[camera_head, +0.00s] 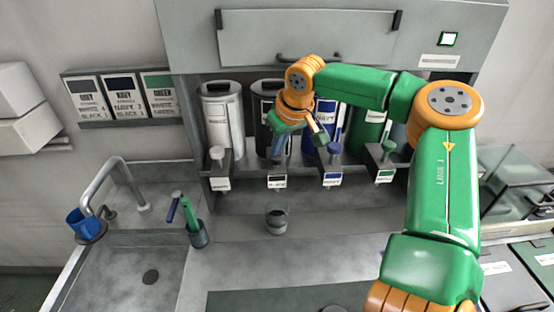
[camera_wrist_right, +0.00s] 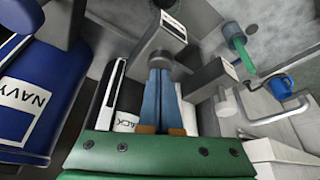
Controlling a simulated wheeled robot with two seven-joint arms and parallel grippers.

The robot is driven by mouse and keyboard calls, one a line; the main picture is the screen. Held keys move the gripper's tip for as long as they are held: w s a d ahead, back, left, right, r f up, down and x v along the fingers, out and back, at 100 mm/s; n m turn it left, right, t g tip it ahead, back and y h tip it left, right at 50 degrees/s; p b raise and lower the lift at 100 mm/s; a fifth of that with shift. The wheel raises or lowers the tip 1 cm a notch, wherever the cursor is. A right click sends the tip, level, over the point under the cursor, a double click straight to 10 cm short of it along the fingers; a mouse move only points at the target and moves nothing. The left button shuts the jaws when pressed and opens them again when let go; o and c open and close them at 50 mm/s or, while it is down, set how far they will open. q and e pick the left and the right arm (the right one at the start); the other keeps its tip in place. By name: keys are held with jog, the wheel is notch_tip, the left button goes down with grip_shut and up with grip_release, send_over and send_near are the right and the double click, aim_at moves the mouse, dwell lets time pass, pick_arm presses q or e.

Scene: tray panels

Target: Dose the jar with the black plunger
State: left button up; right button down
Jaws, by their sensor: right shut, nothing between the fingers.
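The jar (camera_head: 277,222), small and grey with a dark inside, stands upright on the counter below the black dispenser's label plate (camera_head: 277,182). The black canister (camera_head: 268,95) is partly hidden behind my right arm. My right gripper (camera_head: 279,152) is shut and empty, its blue fingers pointing down over the black dispenser's front. In the right wrist view the shut fingers (camera_wrist_right: 160,75) end at a dark round knob, apparently the black plunger (camera_wrist_right: 158,62). I cannot tell whether they touch it. In the head view the plunger is hidden by the gripper. My left gripper is out of view.
White (camera_head: 222,125), navy (camera_head: 325,125) and green (camera_head: 371,130) dispensers stand in the same row, close beside the black one. A grey cup (camera_head: 198,236) with brushes, a sink (camera_head: 125,275) and a blue cup (camera_head: 85,224) are at left. Counter right of the jar is clear.

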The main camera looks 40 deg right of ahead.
jog(key=shift+r+p, duration=1.05)
jog(key=shift+p, duration=0.4)
jog(key=shift+r, duration=0.85)
jog(key=shift+r, duration=0.1)
notch_tip(320, 180, up, 6)
jog(key=shift+f, duration=0.1)
